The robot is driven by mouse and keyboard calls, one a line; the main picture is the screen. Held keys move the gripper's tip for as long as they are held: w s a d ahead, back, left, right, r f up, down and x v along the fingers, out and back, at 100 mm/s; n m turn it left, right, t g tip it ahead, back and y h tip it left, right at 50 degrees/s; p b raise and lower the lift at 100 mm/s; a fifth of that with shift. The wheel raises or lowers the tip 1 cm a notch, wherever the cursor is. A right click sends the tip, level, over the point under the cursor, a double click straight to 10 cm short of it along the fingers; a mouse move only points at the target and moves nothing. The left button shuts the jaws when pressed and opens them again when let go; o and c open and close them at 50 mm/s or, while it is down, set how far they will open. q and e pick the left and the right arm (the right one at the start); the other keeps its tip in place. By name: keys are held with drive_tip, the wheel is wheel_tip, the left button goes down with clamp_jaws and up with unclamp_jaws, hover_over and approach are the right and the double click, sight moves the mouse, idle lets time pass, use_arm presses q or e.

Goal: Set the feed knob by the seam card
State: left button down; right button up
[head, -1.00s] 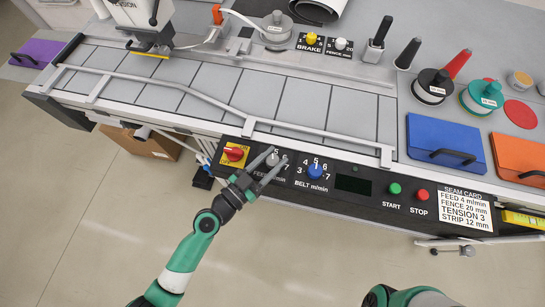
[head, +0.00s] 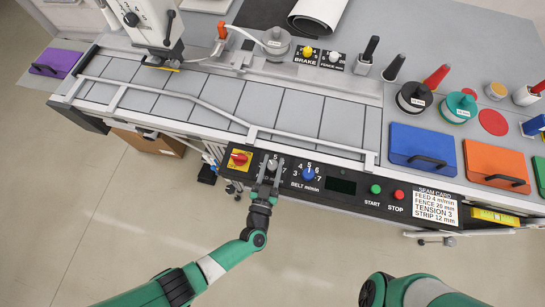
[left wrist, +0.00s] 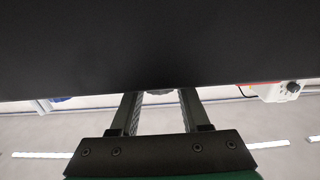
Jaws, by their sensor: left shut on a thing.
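The grey feed knob (head: 271,164) sits on the black front panel, between the red-and-yellow switch and the blue belt knob (head: 308,174). My left gripper (head: 267,184) reaches up to the panel from below, and its fingers are shut on the feed knob. They hide much of the knob and its scale, so its setting cannot be read. In the left wrist view, a sliver of the knob (left wrist: 159,92) shows between the two fingers (left wrist: 158,108). The seam card (head: 436,208), at the panel's right, reads feed 4 m/min, fence 20 mm, tension 3, strip 12 mm. My right gripper is out of frame.
A red knob on a yellow plate (head: 239,159) is close left of my left gripper. The green start button (head: 376,189) and red stop button (head: 399,195) are farther right. A pale guide rail (head: 200,97) runs above the panel. The floor in front is clear.

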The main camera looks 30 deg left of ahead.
use_arm(q)
drive_tip(key=shift+c, duration=1.9)
unclamp_jaws()
drive_tip(key=p+v, duration=0.2)
drive_tip(key=v, duration=0.9)
drive_tip(key=shift+s+p, duration=0.3)
drive_tip(key=shift+d, duration=0.15)
